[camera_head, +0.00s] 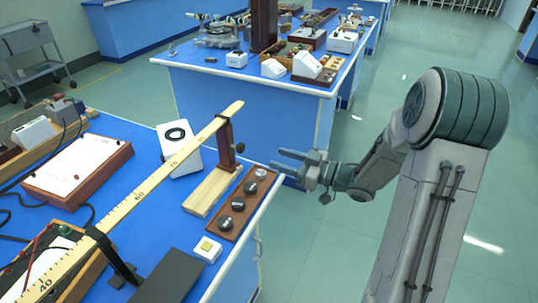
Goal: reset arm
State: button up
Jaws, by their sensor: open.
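My gripper (292,164) is at the end of my arm, which reaches in from the right side of the head view. Its two fingers point left and are spread apart, with nothing seen between them. It appears just off the right edge of the near blue bench (228,272), beside a brown wooden tray (217,233) of round metal weights. I cannot tell the exact height of the fingers over the bench edge. The arm is bent, and its large rounded joint stands at the right.
A long ruler beam (143,193) on a stand crosses the near bench. A small white box (207,249) sits by the front edge. A second blue bench (318,95) with instruments stands behind. A grey cart (33,60) is far left. The floor (340,235) right of the bench is clear.

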jog(key=shift+s+d, duration=0.25)
jog(key=shift+d, duration=0.15)
jog(key=w+d+r+m+t+h+p, duration=0.3)
jog(key=w+d+r+m+h, duration=0.15)
jog(key=h, duration=0.55)
jog(key=s+d+r+m+g+h+p, duration=0.1)
jog(key=s+d+r+m+h+p, duration=0.1)
jog(key=s+d+r+m+h, duration=0.3)
jog(key=s+a+m+g+p, duration=0.1)
jog(key=s+g, duration=0.3)
jog(key=s, duration=0.7)
jog(key=s+a+r+m+g+p, duration=0.1)
jog(key=s+g, duration=0.3)
jog(key=s, duration=0.7)
jog(key=shift+s+a+m+h+p, duration=0.3)
jog(key=shift+a+m+h+p, duration=0.05)
jog(key=shift+a+m+h, duration=0.1)
jog(key=shift+r, duration=0.1)
